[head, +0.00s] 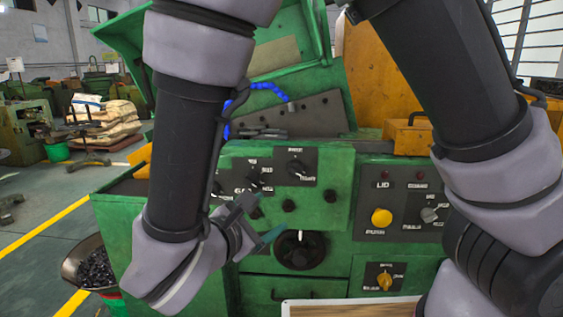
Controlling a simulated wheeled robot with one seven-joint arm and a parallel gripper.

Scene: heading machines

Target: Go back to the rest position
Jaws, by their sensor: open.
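My gripper (262,220) is in the middle of the head view, in front of the green machine (335,205). Its two fingers are apart with nothing held between them. One finger is near the small black knobs and the other is near the large black dial (299,250). I cannot tell whether either finger touches the panel. My arm comes in from the right and top, and its forearm hangs down on the left, hiding part of the machine.
The panel has a yellow button (381,217), a grey lever switch (429,214) and a yellow rotary switch (384,281). A bowl of dark small parts (95,270) stands at lower left. A wood-topped, white-edged surface (350,308) is at the bottom. Open floor (40,225) lies left.

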